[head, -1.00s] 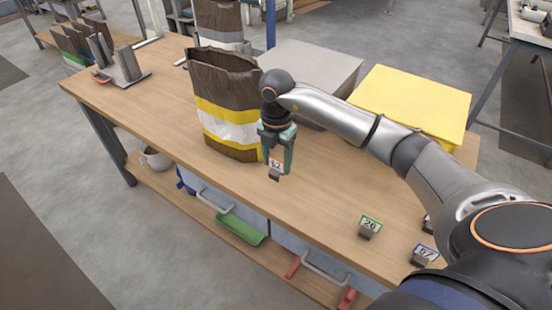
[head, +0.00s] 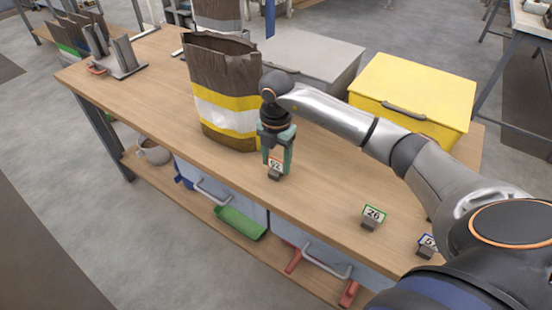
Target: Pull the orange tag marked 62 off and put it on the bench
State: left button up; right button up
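The orange-edged tag marked 62 (head: 275,163), with its grey clip below, is between the fingertips of my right gripper (head: 277,165). The gripper points down and looks shut on the tag. The tag is apart from the brown paper bag with yellow and white bands (head: 225,95), in front and to its right. The clip is at or just above the wooden bench (head: 330,190); I cannot tell whether it touches. My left gripper is not in view.
A green-edged tag marked 26 (head: 373,215) and a partly hidden blue-edged tag (head: 427,243) stand on the bench at right. A yellow lidded box (head: 415,90) and a grey box (head: 315,60) stand behind. The bench between the held tag and tag 26 is clear.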

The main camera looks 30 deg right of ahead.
jog(key=o, duration=0.5)
